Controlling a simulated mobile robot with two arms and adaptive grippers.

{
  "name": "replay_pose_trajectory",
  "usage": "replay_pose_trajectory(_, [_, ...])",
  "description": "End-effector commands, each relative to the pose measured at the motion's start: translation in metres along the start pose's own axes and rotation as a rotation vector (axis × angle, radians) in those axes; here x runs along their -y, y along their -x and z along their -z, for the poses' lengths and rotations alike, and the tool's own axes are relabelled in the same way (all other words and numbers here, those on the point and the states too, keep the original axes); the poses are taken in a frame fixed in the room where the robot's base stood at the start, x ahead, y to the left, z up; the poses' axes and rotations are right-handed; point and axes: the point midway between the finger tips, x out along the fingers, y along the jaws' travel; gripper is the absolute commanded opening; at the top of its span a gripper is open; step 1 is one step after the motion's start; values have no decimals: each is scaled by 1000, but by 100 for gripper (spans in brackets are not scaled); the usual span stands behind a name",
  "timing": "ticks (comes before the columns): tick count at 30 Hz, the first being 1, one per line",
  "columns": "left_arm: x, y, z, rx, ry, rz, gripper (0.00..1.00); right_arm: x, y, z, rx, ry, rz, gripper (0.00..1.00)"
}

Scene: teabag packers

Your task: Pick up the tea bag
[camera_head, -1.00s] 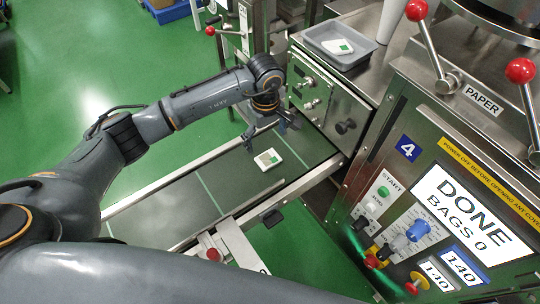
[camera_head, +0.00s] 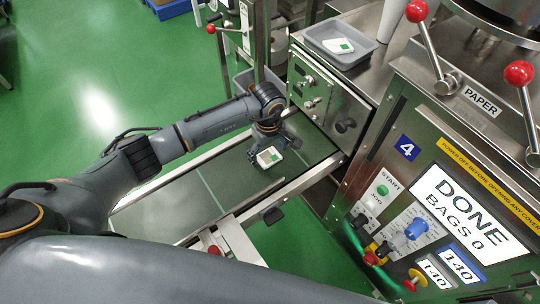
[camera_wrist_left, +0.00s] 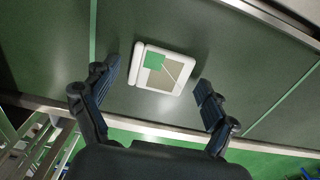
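The tea bag (camera_head: 268,157) is a small white square packet with a green patch, lying on the green conveyor belt. It also shows in the left wrist view (camera_wrist_left: 162,70), flat on the belt. My left gripper (camera_head: 270,152) is low over the belt, right at the tea bag. In the left wrist view my left gripper (camera_wrist_left: 156,86) has its two fingers spread, one on each side of the tea bag, with gaps between. It is open and empty. My right gripper is not in view.
The conveyor's metal rail (camera_head: 295,188) runs along its near side. A grey tray (camera_head: 341,44) with another white and green packet stands on the machine top. The packing machine with red-knobbed levers and a DONE screen (camera_head: 470,212) fills the right side.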

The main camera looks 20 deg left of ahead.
Motion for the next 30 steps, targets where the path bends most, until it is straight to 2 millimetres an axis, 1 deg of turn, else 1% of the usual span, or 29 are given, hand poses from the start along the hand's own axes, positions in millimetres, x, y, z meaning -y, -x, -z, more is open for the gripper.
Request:
replay_pose_trajectory(1, [0, 0, 0, 0, 0, 0, 75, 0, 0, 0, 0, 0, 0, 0])
replay_pose_trajectory(5, [0, 0, 0, 0, 0, 0, 59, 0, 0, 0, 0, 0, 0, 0])
replay_pose_trajectory(6, [0, 0, 0, 0, 0, 0, 57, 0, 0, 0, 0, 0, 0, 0])
replay_pose_trajectory(16, [0, 0, 0, -1, 0, 0, 57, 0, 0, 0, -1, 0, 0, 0])
replay_pose_trajectory(20, [0, 4, 1, -2, -1, -2, 57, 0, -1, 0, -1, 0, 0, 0])
replay_pose_trajectory(23, [0, 13, 1, -3, -2, -2, 57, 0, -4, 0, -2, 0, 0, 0])
replay_pose_trajectory(26, [-1, 29, 2, -4, -2, -5, 57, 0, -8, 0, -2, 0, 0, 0])
replay_pose_trajectory(30, [11, 54, -15, -4, -5, -3, 57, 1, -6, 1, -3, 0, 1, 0])
